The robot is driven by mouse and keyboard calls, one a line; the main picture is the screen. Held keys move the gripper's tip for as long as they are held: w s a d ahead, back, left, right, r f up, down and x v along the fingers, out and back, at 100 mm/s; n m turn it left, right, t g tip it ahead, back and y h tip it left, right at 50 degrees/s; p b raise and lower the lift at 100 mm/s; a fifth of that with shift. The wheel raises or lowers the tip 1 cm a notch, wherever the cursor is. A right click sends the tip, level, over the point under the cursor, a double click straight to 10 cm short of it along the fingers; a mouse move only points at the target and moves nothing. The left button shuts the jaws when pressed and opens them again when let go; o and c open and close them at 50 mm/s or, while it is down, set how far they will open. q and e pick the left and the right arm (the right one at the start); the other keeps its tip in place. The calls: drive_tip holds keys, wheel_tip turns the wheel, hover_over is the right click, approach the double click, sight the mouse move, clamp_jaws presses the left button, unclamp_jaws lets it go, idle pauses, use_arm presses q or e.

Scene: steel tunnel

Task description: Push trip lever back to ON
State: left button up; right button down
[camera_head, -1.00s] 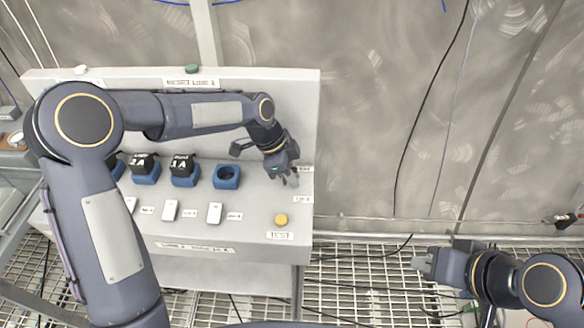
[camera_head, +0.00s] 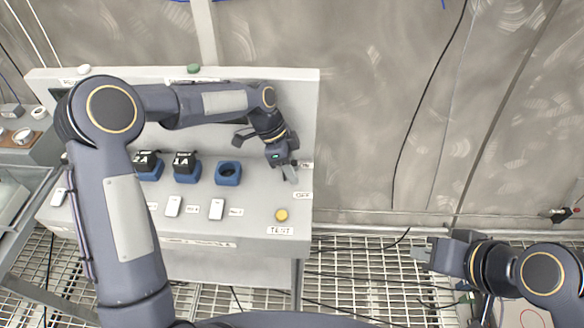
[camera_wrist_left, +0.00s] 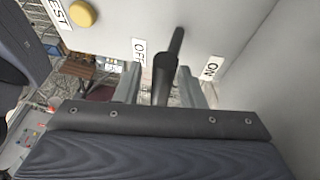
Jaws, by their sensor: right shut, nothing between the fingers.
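The trip lever (camera_wrist_left: 173,48) is a dark bar on the right end of the light grey console; in the left wrist view it stands between my finger pads. The ON label (camera_wrist_left: 212,68) is right of it and the OFF label (camera_wrist_left: 138,50) left. In the head view the OFF label (camera_head: 303,195) lies just in front of my left gripper (camera_head: 290,173), which hides the lever there. My left gripper is open around the lever, pointing down; contact cannot be told. My right gripper (camera_head: 421,252) is shut and empty, right of the console and away from it.
A yellow TEST button (camera_head: 282,214) sits in front of the lever area. Blue sockets, one of them an empty-looking ring (camera_head: 228,173), and white switches (camera_head: 216,209) are to the left. The console's upright back panel (camera_head: 300,110) stands close behind my left gripper.

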use_arm(q)
drive_tip(key=shift+r+b, duration=0.3)
drive_tip(key=shift+r, duration=0.3)
drive_tip(key=s+r+b, duration=0.3)
drive_tip(key=s+r, duration=0.8)
drive_tip(key=s, duration=0.3)
drive_tip(key=shift+d+r, duration=0.4)
drive_tip(key=shift+d, duration=0.05)
